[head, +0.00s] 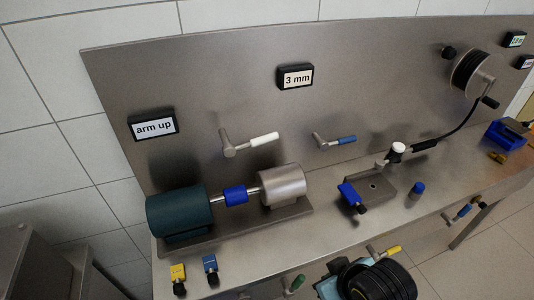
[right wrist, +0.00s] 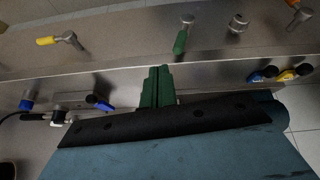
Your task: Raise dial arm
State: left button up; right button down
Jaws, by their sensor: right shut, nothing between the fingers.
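A sign reading "arm up" (head: 153,127) is at the left of the steel back panel. A white-handled lever (head: 262,139) and a blue-handled lever (head: 335,140) stick out from the panel. A white-topped fitting (head: 397,149) with a black grip stands on the bench, joined by a black cable to a reel. I cannot tell which of these is the dial arm. My right gripper's green fingers (right wrist: 157,87) are shut and empty in the right wrist view, at the bench's front edge, apart from the handles. In the head view, my dark right arm hides much of it. My left gripper is out of view.
A teal motor (head: 180,213) joins a steel cylinder (head: 283,185) on the bench. Green (right wrist: 181,42) and yellow (right wrist: 46,41) handles project along the bench front near my right gripper. A blue valve (head: 348,193), a blue cap (head: 417,188) and a cable reel (head: 474,74) stand right.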

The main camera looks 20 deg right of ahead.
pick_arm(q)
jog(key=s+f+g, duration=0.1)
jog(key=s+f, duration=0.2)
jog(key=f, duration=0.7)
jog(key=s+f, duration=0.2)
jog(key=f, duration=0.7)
pick_arm(e)
jog(key=w+a+r+t, duration=0.3)
jog(key=w+r+t, duration=0.4)
jog(key=r, duration=0.5)
jog(key=w+a+r+t, duration=0.3)
jog(key=w+r+t, duration=0.2)
jog(key=w+r, duration=0.45)
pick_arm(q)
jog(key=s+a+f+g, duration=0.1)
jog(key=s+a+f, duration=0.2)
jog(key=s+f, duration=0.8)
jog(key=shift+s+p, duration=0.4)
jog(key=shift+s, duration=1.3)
pick_arm(e)
jog(key=w+f, duration=0.2)
jog(key=w, duration=0.7)
jog(key=shift+w+f+y, duration=0.15)
jog(key=shift+f+y, duration=0.15)
jog(key=shift+f, duration=0.05)
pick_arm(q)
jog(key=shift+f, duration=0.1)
pick_arm(e)
jog(key=shift+d, duration=0.1)
